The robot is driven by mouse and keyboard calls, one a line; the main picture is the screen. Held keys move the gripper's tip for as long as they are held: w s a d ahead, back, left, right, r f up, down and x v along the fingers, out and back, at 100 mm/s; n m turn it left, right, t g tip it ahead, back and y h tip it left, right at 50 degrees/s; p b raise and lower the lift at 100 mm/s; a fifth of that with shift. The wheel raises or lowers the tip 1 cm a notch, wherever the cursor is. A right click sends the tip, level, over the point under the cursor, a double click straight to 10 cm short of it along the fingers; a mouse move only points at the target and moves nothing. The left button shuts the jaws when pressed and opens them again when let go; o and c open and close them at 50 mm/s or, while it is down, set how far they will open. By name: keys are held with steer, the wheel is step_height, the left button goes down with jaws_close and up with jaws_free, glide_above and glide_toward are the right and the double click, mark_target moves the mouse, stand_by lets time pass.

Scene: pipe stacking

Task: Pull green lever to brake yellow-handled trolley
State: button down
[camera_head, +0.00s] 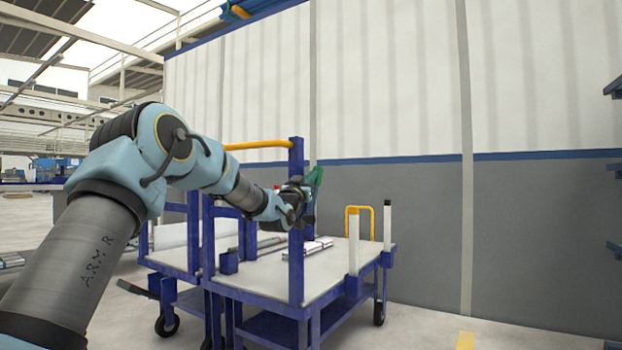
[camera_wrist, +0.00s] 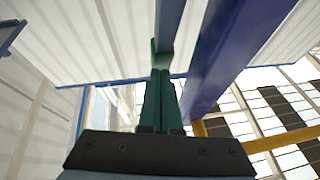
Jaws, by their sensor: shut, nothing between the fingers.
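The blue-framed trolley (camera_head: 270,274) has a pale deck and a thick yellow handle (camera_head: 262,145) reaching to the top of a blue post (camera_head: 297,255). My gripper (camera_head: 314,180) is beside the upper part of this post, with a green piece at its end; I cannot tell there whether this is finger or lever. In the wrist view my gripper's dark green fingers (camera_wrist: 161,78) are shut together and empty. A grey-green bar (camera_wrist: 169,22), possibly the lever, rises just beyond their tips; contact is unclear. The blue post (camera_wrist: 214,52) and yellow handle (camera_wrist: 272,140) are to the right.
Metal pipes (camera_head: 316,246) lie on the deck. A grey and white wall (camera_head: 400,110) is behind.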

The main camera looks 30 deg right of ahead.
steer(key=shift+d+r, duration=0.1)
steer(key=shift+r, duration=0.05)
steer(key=p, duration=0.2)
steer(key=d+g+p, duration=0.1)
steer(key=shift+w+r+y+p, duration=0.25)
steer(key=shift+w+y+p, duration=0.05)
steer(key=shift+y+p, duration=0.1)
steer(key=d+p, duration=0.1)
steer(key=p, duration=0.1)
steer(key=w+d+g+y+p, duration=0.1)
steer(key=p, duration=0.2)
steer(key=shift+m+y, duration=0.3)
steer(key=w+d+f+g+y+p, duration=0.3)
steer(key=d+f+p, duration=0.3)
steer(key=p, duration=0.6)
steer(key=shift+w+f+m+g+y+p, duration=0.3)
steer(key=shift+f+y+p, duration=0.1)
steer(key=shift+y, duration=0.2)
steer(key=shift+d, duration=0.15)
